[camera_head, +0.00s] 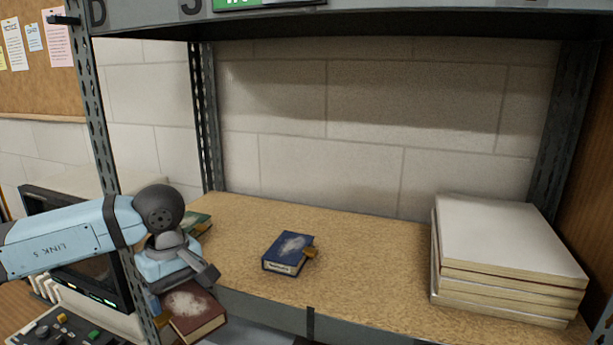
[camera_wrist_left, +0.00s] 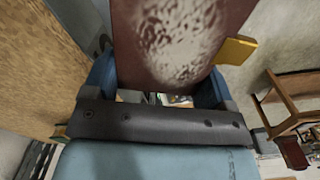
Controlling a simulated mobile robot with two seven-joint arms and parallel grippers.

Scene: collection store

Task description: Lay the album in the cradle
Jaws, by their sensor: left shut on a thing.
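A dark red album (camera_head: 197,318) with a pale speckled oval on its cover is held in my left gripper (camera_head: 184,294), in front of the shelf's lower left corner. In the left wrist view the album (camera_wrist_left: 165,45) sits between the two blue fingers, with a gold clasp (camera_wrist_left: 234,50) at its right side. The gripper is shut on it and partly covers it. I cannot make out a cradle for certain in either view. My right gripper is not in view.
A blue book with a clasp (camera_head: 287,252) lies on the shelf board (camera_head: 365,270). A green book (camera_head: 197,224) lies behind my left arm. A stack of pale boards (camera_head: 500,245) fills the right end. A shelf post (camera_head: 98,130) stands close to my arm. A wooden frame (camera_wrist_left: 290,100) shows in the wrist view.

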